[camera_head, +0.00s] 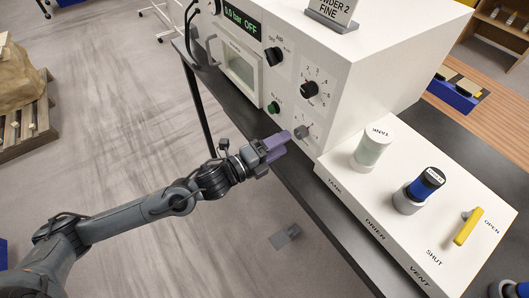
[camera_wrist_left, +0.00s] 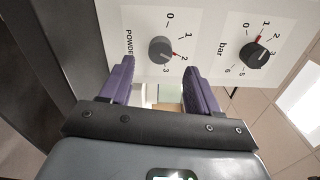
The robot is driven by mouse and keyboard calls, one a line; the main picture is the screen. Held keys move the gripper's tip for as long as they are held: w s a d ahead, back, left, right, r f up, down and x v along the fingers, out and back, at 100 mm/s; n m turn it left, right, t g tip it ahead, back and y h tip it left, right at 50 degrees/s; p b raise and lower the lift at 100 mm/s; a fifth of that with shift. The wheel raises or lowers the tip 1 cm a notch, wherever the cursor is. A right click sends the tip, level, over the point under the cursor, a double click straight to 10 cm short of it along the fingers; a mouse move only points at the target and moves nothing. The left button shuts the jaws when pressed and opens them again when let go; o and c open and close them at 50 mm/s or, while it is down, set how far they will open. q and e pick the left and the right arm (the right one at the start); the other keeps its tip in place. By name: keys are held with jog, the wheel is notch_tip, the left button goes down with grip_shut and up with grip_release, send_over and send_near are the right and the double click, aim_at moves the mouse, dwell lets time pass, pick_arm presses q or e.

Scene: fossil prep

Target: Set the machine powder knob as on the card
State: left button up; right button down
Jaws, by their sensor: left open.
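The powder knob (camera_head: 302,132) is a grey dial low on the white machine's front face. In the left wrist view the powder knob (camera_wrist_left: 160,50) shows its scale of 0 to 3, and its red mark points at about 2. The card (camera_head: 335,10) on top of the machine reads "POWDER 2 FINE"; its top edge is cut off. My left gripper (camera_head: 280,146) has purple fingers and is open and empty, just short of the powder knob. In the wrist view the knob appears between its fingertips (camera_wrist_left: 159,68), apparently untouched. My right gripper is not in view.
The bar knob (camera_head: 309,89) sits above the powder knob, and the green blast button (camera_head: 273,107) beside it. The display (camera_head: 242,20) reads "0.0 bar OFF". A white box (camera_head: 345,188) with a tank, a blue-black cylinder and a yellow lever stands to the right.

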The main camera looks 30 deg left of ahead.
pick_arm(q)
jog(key=shift+v, duration=2.45)
